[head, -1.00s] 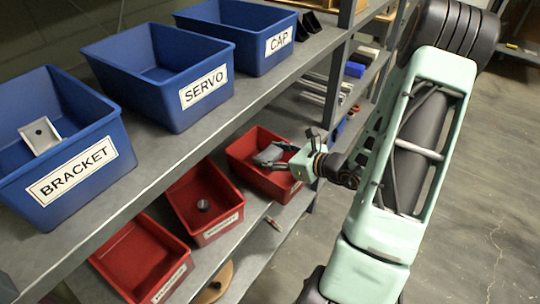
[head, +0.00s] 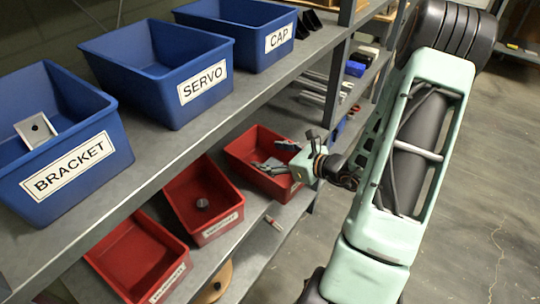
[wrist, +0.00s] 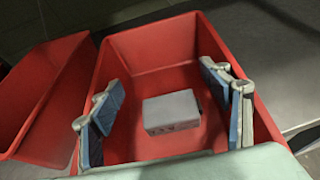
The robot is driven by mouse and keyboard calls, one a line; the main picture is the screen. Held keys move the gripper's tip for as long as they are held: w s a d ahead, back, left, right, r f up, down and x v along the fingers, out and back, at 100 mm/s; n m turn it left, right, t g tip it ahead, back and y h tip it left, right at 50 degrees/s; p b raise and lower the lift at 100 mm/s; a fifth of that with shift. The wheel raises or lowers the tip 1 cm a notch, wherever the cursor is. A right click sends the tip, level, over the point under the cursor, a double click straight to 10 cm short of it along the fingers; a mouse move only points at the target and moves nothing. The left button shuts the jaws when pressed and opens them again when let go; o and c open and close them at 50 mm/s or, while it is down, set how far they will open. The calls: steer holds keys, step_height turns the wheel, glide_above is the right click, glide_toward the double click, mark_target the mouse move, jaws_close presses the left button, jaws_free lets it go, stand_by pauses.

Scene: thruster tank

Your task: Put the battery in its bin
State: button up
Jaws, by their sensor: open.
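The battery, a pale grey box with small dark marks on its near side (wrist: 171,112), lies on the floor of a red bin (wrist: 160,62) in the wrist view. My gripper (wrist: 163,86) is open, its blue-padded fingers spread wide to the left and right of the battery, apart from it. In the head view my gripper (head: 277,156) is at the far red bin (head: 243,163) on the lower shelf, fingers over its opening. I cannot make out the battery there, and that bin's label is not readable.
Blue bins marked BRACKET (head: 70,168), SERVO (head: 202,86) and CAP (head: 278,40) stand on the shelf above. A shelf post (head: 335,80) rises behind my gripper.

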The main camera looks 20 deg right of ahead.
steer(key=shift+r, duration=0.1)
steer(key=shift+r+p, duration=0.2)
steer(key=shift+p, duration=0.1)
steer(key=p+v, duration=0.3)
steer(key=v, duration=0.9)
steer(key=shift+r, duration=0.25)
